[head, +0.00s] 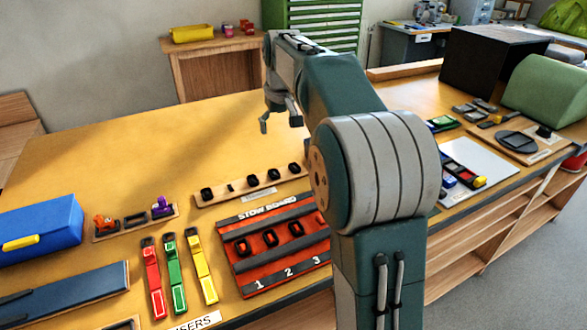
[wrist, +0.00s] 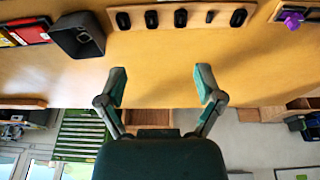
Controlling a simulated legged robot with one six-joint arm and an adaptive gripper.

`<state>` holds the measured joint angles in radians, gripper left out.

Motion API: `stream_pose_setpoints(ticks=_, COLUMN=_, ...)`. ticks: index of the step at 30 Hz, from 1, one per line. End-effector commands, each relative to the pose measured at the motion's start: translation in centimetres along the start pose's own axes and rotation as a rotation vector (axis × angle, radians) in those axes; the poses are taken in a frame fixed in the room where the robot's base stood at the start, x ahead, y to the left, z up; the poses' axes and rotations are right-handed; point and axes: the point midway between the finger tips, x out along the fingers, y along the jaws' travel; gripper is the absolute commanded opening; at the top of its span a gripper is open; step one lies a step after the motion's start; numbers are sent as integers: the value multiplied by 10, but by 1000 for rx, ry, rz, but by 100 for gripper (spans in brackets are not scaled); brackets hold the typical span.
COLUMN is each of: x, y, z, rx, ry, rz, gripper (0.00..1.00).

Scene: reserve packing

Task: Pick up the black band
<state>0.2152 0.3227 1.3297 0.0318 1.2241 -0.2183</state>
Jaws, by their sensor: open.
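Several small black pieces (head: 253,180) stand in a row on a wooden strip on the table in the head view. The same row (wrist: 180,18) lies along the top edge of the wrist view. One piece is much smaller than the others. Three black loop-like pieces (head: 268,234) sit on the red stow board (head: 285,262). I cannot tell which of these is the black band. My gripper (head: 281,119) is open and empty, above the table and beyond the strip. Its two spread fingers (wrist: 160,82) show in the wrist view with nothing between them.
Red, green (head: 174,274) and yellow dispensers lie left of the stow board. A blue box (head: 45,230) and a strip with small toys (head: 135,223) are further left. A large black box (head: 490,62) stands at the right. The table's far left middle (head: 130,150) is clear.

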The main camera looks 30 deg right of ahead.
Motion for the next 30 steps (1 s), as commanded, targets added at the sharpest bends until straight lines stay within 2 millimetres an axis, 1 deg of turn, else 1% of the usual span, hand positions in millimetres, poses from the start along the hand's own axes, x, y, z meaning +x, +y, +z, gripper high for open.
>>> stream_pose_setpoints(ticks=1, x=10, y=7, z=-8, rx=2, ry=-11, rz=-1, gripper=86)
stream_pose_setpoints(ticks=6, x=37, y=28, z=-32, rx=2, ry=-36, rz=-5, gripper=86)
stream_pose_setpoints(ticks=11, x=66, y=48, z=-49, rx=1, ry=-58, rz=-10, gripper=86)
stream_pose_setpoints(ticks=15, x=93, y=66, z=-61, rx=1, ry=-79, rz=-15, gripper=86)
stream_pose_setpoints(ticks=21, x=131, y=89, z=-71, rx=0, ry=-103, rz=-23, gripper=86)
stream_pose_setpoints(ticks=25, x=145, y=97, z=-73, rx=-1, ry=-113, rz=-26, gripper=86)
stream_pose_setpoints(ticks=30, x=157, y=100, z=-72, rx=-2, ry=-117, rz=-28, gripper=86)
